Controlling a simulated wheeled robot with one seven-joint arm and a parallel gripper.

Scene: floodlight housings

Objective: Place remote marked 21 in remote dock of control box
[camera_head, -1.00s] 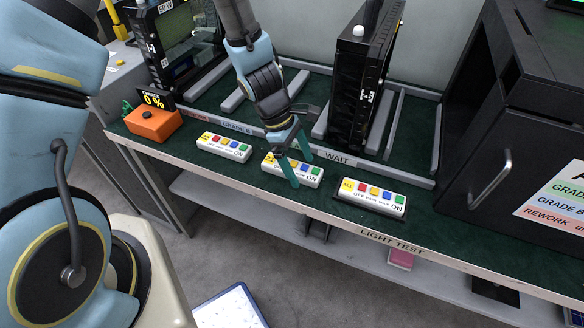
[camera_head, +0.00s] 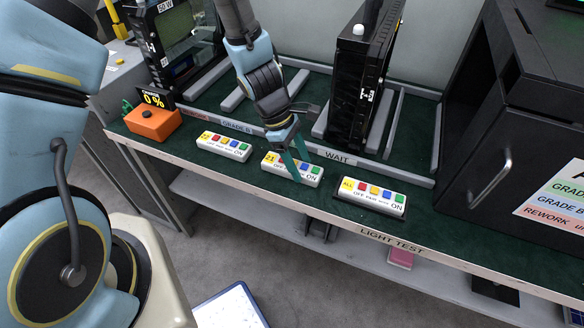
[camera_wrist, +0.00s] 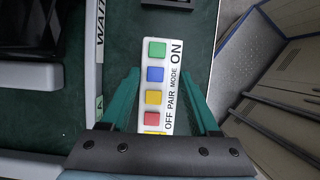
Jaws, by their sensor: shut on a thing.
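The remote marked 21 (camera_head: 272,160) is white with a yellow number patch and coloured buttons. It lies in the middle of three remotes on the green bench top. My gripper (camera_head: 297,164) is down on it, shut across its long sides. In the wrist view the remote (camera_wrist: 174,52) runs between the green fingers of my gripper (camera_wrist: 163,98), and its number end is hidden. An orange box (camera_head: 153,123) with a "0 %" display stands at the left of the bench. I cannot tell whether it is the control box, and no empty remote dock is clearly visible.
A remote marked ALL (camera_head: 372,192) lies to the right on a dark base. Another remote (camera_head: 223,147) lies to the left. Black floodlight housings (camera_head: 362,85) stand in grey rails behind. A black cabinet (camera_head: 515,130) bounds the right side. The bench's front edge (camera_head: 250,190) is close.

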